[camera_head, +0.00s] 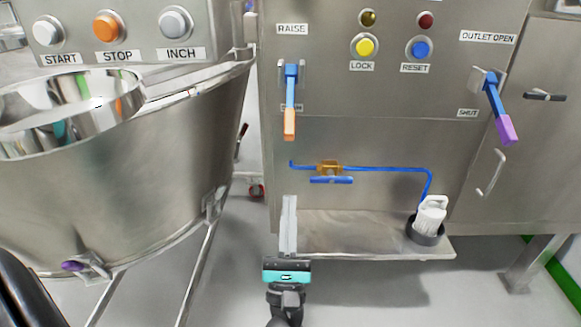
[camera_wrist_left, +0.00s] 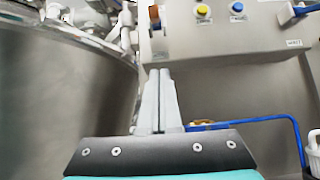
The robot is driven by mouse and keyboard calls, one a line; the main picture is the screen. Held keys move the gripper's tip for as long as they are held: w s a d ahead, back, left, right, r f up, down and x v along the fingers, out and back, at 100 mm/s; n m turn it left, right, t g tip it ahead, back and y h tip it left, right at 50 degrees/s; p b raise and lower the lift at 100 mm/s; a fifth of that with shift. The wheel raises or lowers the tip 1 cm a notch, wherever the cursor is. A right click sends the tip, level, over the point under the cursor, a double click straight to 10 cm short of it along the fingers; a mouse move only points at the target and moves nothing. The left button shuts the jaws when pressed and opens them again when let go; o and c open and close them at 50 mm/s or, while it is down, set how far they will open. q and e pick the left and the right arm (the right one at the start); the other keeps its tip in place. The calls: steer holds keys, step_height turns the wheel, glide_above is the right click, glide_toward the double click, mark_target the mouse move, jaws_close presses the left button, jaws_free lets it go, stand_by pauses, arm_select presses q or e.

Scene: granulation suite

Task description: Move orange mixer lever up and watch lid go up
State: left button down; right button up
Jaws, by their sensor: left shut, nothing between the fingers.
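The orange mixer lever (camera_head: 289,122) is on the steel cabinet front in the head view. It has a blue upper part and an orange grip, and it hangs down below the RAISE label (camera_head: 292,29). Its orange grip also shows at the top of the left wrist view (camera_wrist_left: 154,15). My left gripper (camera_head: 289,200) is shut and empty, fingers pointing up, below the lever and apart from it. The steel mixer bowl (camera_head: 150,165) stands at the left. I cannot clearly make out its lid. My right gripper is not in view.
A second lever (camera_head: 495,105), blue and purple, is at the right. A blue pipe with a brass valve (camera_head: 330,168) runs below the orange lever. START, STOP and INCH buttons sit above the bowl.

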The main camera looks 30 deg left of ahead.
arm_select(q)
glide_toward(290, 100)
steer(key=shift+w+a+r+n, duration=0.1)
steer(key=shift+w+a, duration=0.15)
steer(key=shift+w, duration=0.2)
steer(key=shift+w+a+f+n, duration=0.1)
steer(key=shift+w+a, duration=0.15)
steer(key=shift+w, duration=0.2)
steer(key=shift+w+a+r+n, duration=0.1)
steer(key=shift+w+a, duration=0.15)
steer(key=shift+w, duration=0.2)
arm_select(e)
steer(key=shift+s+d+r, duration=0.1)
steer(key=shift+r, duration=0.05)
arm_select(q)
steer(key=shift+p, duration=0.3)
